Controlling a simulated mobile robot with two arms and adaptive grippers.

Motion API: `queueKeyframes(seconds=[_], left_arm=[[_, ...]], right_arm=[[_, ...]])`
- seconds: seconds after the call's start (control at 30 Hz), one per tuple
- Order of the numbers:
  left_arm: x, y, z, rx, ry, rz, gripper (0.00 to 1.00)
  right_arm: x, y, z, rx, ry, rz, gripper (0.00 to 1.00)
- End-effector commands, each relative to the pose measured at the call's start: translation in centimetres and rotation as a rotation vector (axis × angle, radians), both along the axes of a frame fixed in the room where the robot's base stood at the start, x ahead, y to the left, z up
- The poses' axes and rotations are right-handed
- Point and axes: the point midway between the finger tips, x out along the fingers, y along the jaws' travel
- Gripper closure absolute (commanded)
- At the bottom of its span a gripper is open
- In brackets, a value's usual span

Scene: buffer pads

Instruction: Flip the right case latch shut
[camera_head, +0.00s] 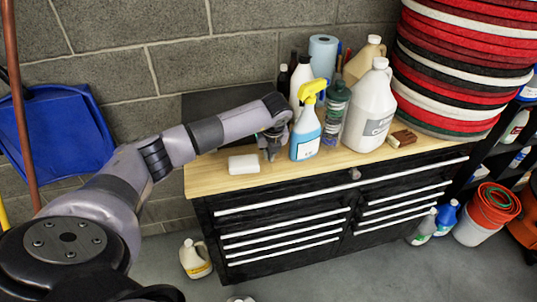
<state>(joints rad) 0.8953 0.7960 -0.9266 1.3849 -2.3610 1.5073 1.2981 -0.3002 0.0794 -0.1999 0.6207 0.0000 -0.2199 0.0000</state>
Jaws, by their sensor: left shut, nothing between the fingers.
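I cannot make out a case or its right latch with certainty. A flat dark panel (215,103) stands against the wall behind my left arm; I cannot tell whether it is part of a case. My left gripper (271,155) points down just above the wooden top (215,184) of the black cabinet, between a white block (243,164) and a spray bottle with a yellow head (306,130). Its fingers are together and hold nothing. My left forearm hides part of the panel. My right gripper is not in view.
Bottles, a blue roll (323,55) and a large white jug (370,108) crowd the top right of the gripper. A tall stack of red, black and white pads (455,75) stands at the right end. The left front of the top is clear.

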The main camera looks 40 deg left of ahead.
Motion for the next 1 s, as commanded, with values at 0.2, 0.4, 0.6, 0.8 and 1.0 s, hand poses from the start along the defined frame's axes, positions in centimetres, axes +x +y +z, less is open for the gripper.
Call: queueKeyframes(seconds=[0.2, 0.4, 0.6, 0.8, 1.0], left_arm=[[0.3, 0.2, 0.6, -0.047, 0.036, 0.002, 1.0], [0.7, 0.7, 1.7, -0.144, 0.118, 0.005, 1.0], [1.3, 1.5, 3.0, -0.137, 0.115, 0.0, 1.0], [2.1, 2.4, 4.2, -0.136, 0.115, 0.002, 1.0], [2.6, 3.0, 4.9, -0.137, 0.118, -0.001, 1.0]], right_arm=[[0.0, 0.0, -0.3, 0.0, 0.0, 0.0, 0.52], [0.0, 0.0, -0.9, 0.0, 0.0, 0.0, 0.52], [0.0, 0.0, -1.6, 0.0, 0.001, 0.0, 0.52], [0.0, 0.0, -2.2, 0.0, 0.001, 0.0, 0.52], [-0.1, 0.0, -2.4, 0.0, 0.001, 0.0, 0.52]])
